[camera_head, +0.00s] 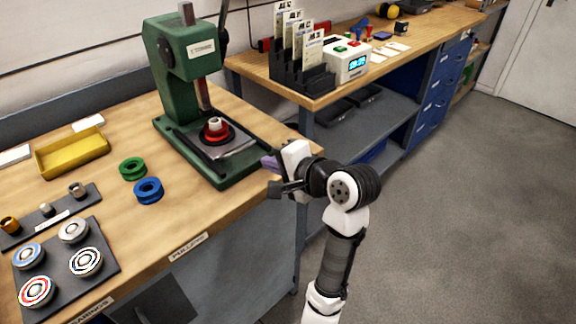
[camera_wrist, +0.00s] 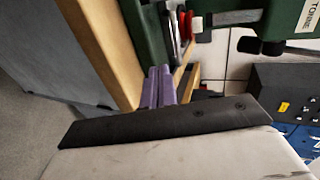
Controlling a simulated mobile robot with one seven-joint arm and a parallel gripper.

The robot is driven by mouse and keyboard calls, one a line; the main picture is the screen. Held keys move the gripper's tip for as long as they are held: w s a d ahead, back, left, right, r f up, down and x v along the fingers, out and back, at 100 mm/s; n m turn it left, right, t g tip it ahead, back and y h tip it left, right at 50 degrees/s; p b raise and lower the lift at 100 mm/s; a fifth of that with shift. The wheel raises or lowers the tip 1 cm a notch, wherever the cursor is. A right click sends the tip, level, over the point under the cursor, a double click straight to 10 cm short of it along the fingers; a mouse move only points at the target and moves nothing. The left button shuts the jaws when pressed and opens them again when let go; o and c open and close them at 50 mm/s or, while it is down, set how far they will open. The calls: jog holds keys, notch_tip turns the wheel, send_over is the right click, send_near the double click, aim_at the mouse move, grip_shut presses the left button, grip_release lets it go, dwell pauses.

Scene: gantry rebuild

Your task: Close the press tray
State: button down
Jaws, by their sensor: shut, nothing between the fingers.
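The green press (camera_head: 187,60) stands on the wooden bench. Its grey metal tray (camera_head: 232,150) lies on the green base and shows in front of a black and red round fixture (camera_head: 216,132) with a pale metal piece on it. My gripper (camera_head: 269,163) is at the front edge of the press base, just beyond the tray's front end. Its purple fingers are shut and empty. In the wrist view the fingers (camera_wrist: 158,85) point toward the press base and tray (camera_wrist: 174,38). I cannot tell whether they touch the tray.
A black rack with cards (camera_head: 303,60) and a white control box (camera_head: 347,62) stand on the farther bench. Green (camera_head: 133,168) and blue rings (camera_head: 149,190) and a yellow bin (camera_head: 73,153) lie left of the press. Floor right of my arm is clear.

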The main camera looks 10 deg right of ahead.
aim_at(245, 143)
jog(key=shift+w+a+r+p, duration=0.1)
jog(key=shift+w+a+p, duration=0.15)
jog(key=shift+w+a, duration=0.65)
jog(key=shift+w+a+r+p, duration=0.1)
jog(key=shift+w+a+p, duration=0.15)
jog(key=shift+w+a, duration=0.6)
jog(key=shift+w+d, duration=0.25)
jog(key=shift+w+a, duration=0.1)
jog(key=shift+w, duration=0.05)
jog(key=w+a+p, duration=0.1)
jog(key=w+a, duration=0.1)
jog(key=w, duration=0.1)
jog(key=shift+a+p, duration=0.1)
jog(key=shift+p, duration=0.3)
jog(key=shift+s, duration=0.1)
